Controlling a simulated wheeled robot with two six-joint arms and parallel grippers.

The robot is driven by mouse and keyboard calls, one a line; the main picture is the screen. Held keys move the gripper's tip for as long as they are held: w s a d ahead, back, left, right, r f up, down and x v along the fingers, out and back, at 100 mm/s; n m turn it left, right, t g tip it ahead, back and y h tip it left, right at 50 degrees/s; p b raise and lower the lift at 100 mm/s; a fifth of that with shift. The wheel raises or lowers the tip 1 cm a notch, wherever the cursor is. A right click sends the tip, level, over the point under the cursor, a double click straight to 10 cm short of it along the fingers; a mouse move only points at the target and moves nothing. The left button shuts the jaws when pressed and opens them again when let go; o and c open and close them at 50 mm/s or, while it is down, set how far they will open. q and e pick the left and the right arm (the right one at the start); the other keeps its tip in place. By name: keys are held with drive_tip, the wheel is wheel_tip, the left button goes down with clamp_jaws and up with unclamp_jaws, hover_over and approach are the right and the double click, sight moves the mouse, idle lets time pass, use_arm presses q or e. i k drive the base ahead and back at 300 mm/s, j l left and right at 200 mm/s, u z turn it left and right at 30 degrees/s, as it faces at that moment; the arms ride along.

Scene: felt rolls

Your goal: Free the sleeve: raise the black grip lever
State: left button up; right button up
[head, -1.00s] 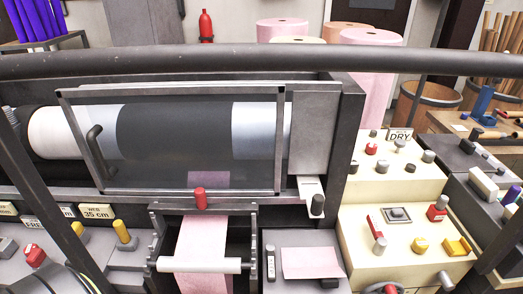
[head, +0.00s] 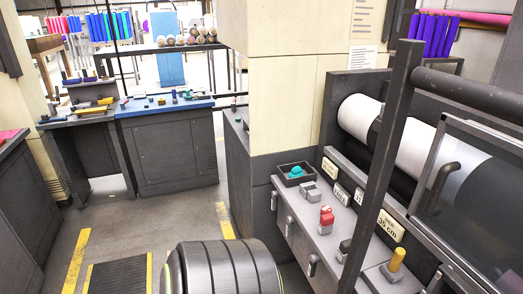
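A roll with white ends and a dark middle (head: 411,143) lies in the machine at the right; it may be the sleeve, but I cannot tell for sure. A dark knob or lever (head: 344,249) stands low on the control ledge, partly behind a dark post; I cannot tell whether it is the black grip lever or whether it is raised. A red lever (head: 327,215) and a yellow lever (head: 397,260) stand on the same ledge. Neither gripper is in view.
A dark post (head: 388,150) and a thick rail (head: 470,92) cross in front of the machine. The ledge also bears a grey block (head: 311,193) and a dark tray (head: 297,174) with a teal item. A blue-topped cabinet (head: 175,140) stands farther back left. Grey floor lies between.

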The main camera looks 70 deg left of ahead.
sight(315, 258)
drive_tip(key=u, duration=1.9)
